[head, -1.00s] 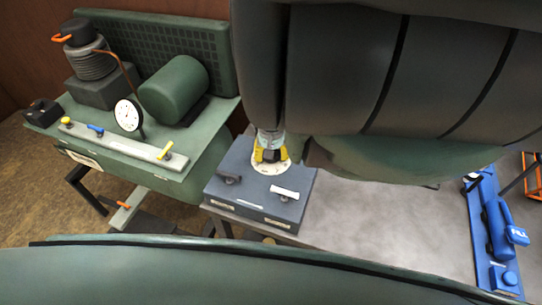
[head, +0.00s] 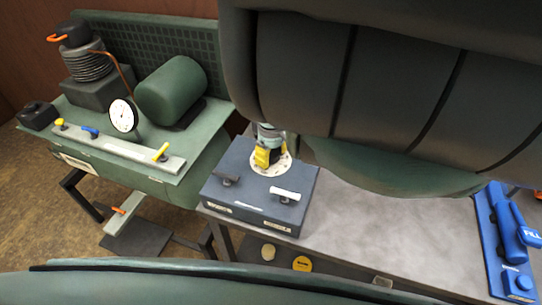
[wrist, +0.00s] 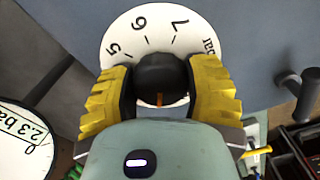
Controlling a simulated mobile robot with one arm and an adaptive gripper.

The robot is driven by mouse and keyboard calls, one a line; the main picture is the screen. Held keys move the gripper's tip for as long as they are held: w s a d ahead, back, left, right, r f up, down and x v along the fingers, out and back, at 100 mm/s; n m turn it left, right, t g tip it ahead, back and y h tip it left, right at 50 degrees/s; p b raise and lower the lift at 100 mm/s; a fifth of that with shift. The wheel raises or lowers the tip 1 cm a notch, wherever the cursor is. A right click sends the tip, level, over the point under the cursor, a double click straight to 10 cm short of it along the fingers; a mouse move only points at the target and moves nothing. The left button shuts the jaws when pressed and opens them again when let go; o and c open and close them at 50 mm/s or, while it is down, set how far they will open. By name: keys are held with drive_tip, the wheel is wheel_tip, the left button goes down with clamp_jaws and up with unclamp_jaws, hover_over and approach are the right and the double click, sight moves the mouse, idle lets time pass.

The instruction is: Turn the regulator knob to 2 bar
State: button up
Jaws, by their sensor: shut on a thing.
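The regulator knob (wrist: 160,78) is dark and round with an orange mark, in the wrist view. My gripper (wrist: 160,88) is shut on it, one yellow finger on each side. Behind it is a white dial (wrist: 152,22) showing 5, 6, 7 and "bar"; the rest of the scale is hidden. The orange mark points down in the wrist view, away from those numbers; its number is hidden. In the head view, my gripper (head: 266,155) is over the dial (head: 276,166) on the dark blue box (head: 240,192). A white round face (wrist: 25,130) reading about "2.3 bar" is partly cut off.
A green bench (head: 195,150) with a gauge (head: 123,115) is at left. The grey tabletop (head: 370,220) right of the box is clear up to a blue unit (head: 500,235).

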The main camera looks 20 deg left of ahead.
sight(272, 154)
drive_tip(key=shift+d, duration=0.1)
idle(0.3)
drive_tip(key=o, duration=1.2)
wheel_tip(272, 154, up, 6)
drive_tip(key=shift+w+r, duration=0.1)
drive_tip(key=shift+r, duration=0.65)
